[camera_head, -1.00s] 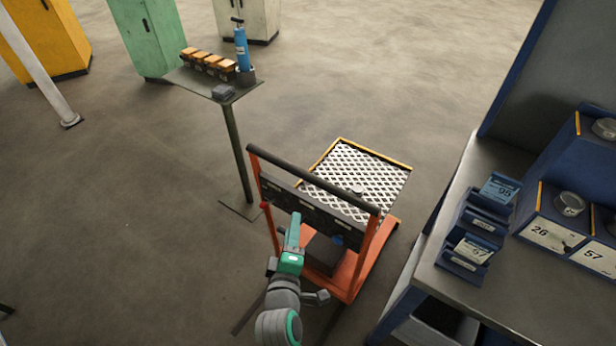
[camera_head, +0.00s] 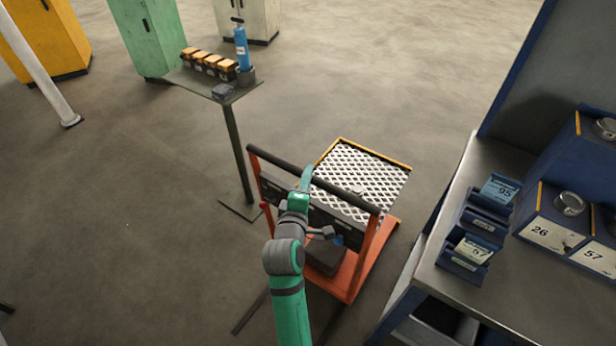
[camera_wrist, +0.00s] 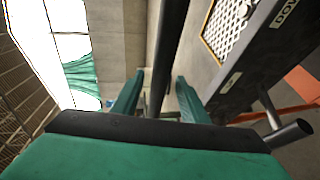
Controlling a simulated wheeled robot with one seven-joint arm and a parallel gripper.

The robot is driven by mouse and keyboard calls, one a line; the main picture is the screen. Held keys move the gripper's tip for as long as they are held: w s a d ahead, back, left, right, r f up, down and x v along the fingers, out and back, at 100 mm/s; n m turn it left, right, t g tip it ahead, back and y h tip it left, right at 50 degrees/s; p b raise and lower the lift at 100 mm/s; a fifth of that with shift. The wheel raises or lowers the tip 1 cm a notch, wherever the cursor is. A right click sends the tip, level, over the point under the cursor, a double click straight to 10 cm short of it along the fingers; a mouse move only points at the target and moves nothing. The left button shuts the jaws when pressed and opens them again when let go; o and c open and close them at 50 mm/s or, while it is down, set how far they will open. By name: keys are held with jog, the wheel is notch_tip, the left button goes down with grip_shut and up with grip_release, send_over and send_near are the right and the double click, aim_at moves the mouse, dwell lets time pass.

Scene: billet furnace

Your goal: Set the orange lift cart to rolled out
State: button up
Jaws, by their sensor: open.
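The orange lift cart (camera_head: 358,272) stands on the floor in the middle of the head view, with a white mesh platform (camera_head: 352,172) and a dark push handle bar (camera_head: 270,160) across its near side. My gripper (camera_head: 305,178) is at the handle bar, near its middle. In the wrist view, my gripper (camera_wrist: 158,95) is open, with the dark handle bar (camera_wrist: 166,50) running between its two green fingers. I cannot tell whether a finger touches the bar. The cart's dark panel (camera_wrist: 262,62) is at the right of the wrist view. My arm hides part of the cart's near side.
A workbench (camera_head: 455,285) with blue bins stands close to the cart's right. A post-mounted stand (camera_head: 205,88) with orange-topped battery-like blocks and a blue cylinder (camera_head: 242,50) is behind left.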

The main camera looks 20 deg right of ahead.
jog(key=shift+x, duration=1.15)
grip_shut()
